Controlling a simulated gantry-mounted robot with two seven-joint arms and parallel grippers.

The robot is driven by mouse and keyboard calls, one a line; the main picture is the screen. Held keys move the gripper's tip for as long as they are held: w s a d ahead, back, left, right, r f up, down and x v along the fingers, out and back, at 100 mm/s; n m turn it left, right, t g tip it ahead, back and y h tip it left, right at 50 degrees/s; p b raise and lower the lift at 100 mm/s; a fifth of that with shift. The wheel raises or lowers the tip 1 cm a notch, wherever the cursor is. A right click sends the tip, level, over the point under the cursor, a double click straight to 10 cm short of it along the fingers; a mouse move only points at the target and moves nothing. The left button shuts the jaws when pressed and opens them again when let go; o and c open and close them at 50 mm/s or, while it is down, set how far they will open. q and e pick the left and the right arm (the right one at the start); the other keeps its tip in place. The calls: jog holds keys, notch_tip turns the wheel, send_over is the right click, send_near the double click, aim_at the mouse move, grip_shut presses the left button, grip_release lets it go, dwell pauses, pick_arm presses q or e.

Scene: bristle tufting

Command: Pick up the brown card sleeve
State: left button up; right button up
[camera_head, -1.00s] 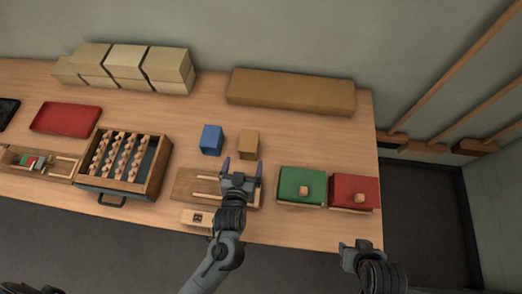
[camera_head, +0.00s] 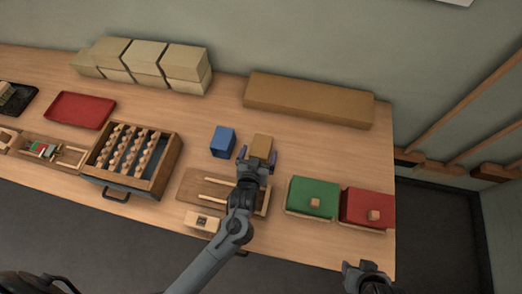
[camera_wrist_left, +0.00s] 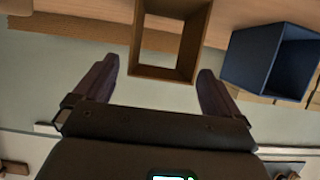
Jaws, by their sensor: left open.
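The brown card sleeve (camera_head: 262,143) stands on the table beside a blue sleeve (camera_head: 223,141). In the left wrist view the brown sleeve (camera_wrist_left: 195,45) is a hollow, open-ended square tube, with the blue sleeve (camera_wrist_left: 250,60) to its right. My left gripper (camera_head: 258,155) is open at the brown sleeve's near side. Its two fingers (camera_wrist_left: 157,70) are spread wider than the sleeve, which lies ahead between their lines. I cannot tell whether they touch it. My right gripper (camera_head: 365,268) is at the lower right, away from the sleeves; its jaws are unclear.
A wooden board with pale sticks (camera_head: 195,186) lies under my left arm. A drawer-like wooden box (camera_head: 170,160) is at the left, and a long brown box (camera_head: 310,100) at the back.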

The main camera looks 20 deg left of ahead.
pick_arm(q)
jog(key=shift+x, duration=1.2)
jog(key=shift+c, duration=0.3)
jog(key=c, duration=1)
